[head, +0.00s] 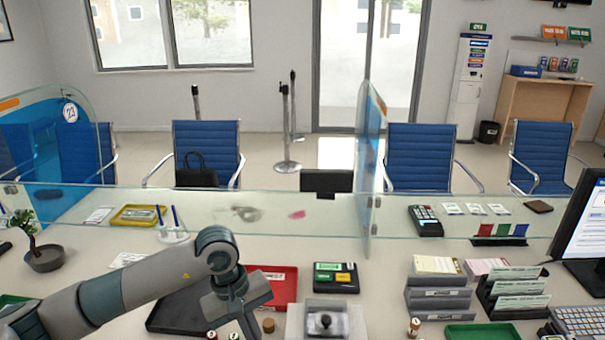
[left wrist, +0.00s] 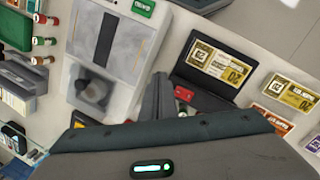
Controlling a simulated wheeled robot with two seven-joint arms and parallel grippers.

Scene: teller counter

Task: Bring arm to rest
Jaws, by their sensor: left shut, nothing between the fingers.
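My left arm reaches in from the left in the head view, over the near side of the counter (head: 390,290). My left gripper (head: 240,318) hangs low at the bottom edge, in front of the red tray (head: 283,284) and at the right of the dark tray (head: 165,318); its fingertips are not clear there. In the left wrist view the gripper (left wrist: 163,90) is shut and empty, above the counter between a grey machine and a dark tray. My right gripper is in neither view.
A glass screen (head: 290,215) crosses the counter, with an upright divider (head: 370,170). A grey machine (head: 325,322) stands right of the gripper. Paper racks (head: 437,300), a monitor (head: 587,230) and a potted plant (head: 45,258) stand around. Banknotes (left wrist: 290,97) lie in the left wrist view.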

